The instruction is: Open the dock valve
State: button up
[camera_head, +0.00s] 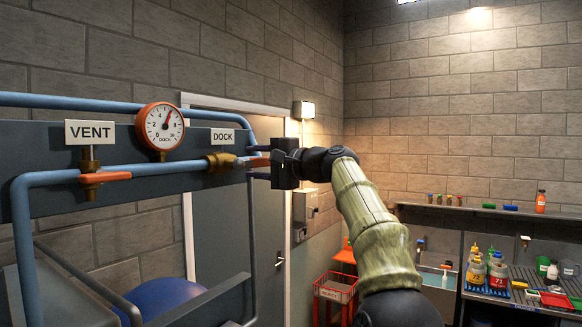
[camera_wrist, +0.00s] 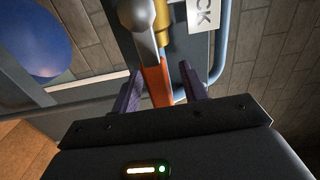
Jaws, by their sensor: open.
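The dock valve is a brass fitting (camera_head: 222,162) on the blue pipe, below and beside the white DOCK sign (camera_head: 222,135). Its orange lever (camera_head: 250,162) points right, towards my gripper (camera_head: 259,164). In the wrist view the orange lever (camera_wrist: 157,86) lies between my two dark purple fingers (camera_wrist: 161,92), with a visible gap on the right side. The brass fitting (camera_wrist: 162,16) is beyond it. My gripper is open around the lever, not closed on it. Whether a finger touches the lever cannot be told.
A VENT sign (camera_head: 90,132) stands above another orange-handled valve (camera_head: 105,177) at left. A round dial gauge (camera_head: 160,127) sits between the signs. Blue pipes (camera_head: 60,101) and a dark panel surround the valve. A grey door (camera_head: 225,230) is behind; a red crate (camera_head: 335,288) stands lower right.

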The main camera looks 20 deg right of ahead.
jog(key=b+v, duration=0.6)
jog(key=v, duration=1)
jog(key=shift+s, duration=0.3)
jog(key=shift+d, duration=0.15)
jog(key=w+a+f+g+h, duration=0.2)
jog(key=w+a+f, duration=0.15)
jog(key=f, duration=0.55)
jog(key=w+a+f+g+h, duration=0.1)
jog(key=w+a+f+h, duration=0.1)
jog(key=w+f, duration=0.5)
jog(key=s+a+f+g+h, duration=0.1)
jog(key=s+a+f+g, duration=0.1)
jog(key=f, duration=0.7)
jog(key=s+a+f+g+h, duration=0.1)
jog(key=s+a+f+h, duration=0.15)
jog(key=f, duration=0.65)
jog(key=s+a+f+n+g+h, duration=0.1)
jog(key=s+f+n, duration=0.4)
jog(key=s+f, duration=0.7)
jog(key=s+a+f+n+g+h, duration=0.2)
jog(key=s+a+f+n+g, duration=0.2)
jog(key=s+f, duration=0.8)
notch_tip(320, 180, down, 3)
jog(key=shift+s+r+n+g, duration=0.2)
jog(key=shift+s+n+g, duration=0.25)
jog(key=shift+n, duration=0.35)
jog(key=shift+a, duration=0.1)
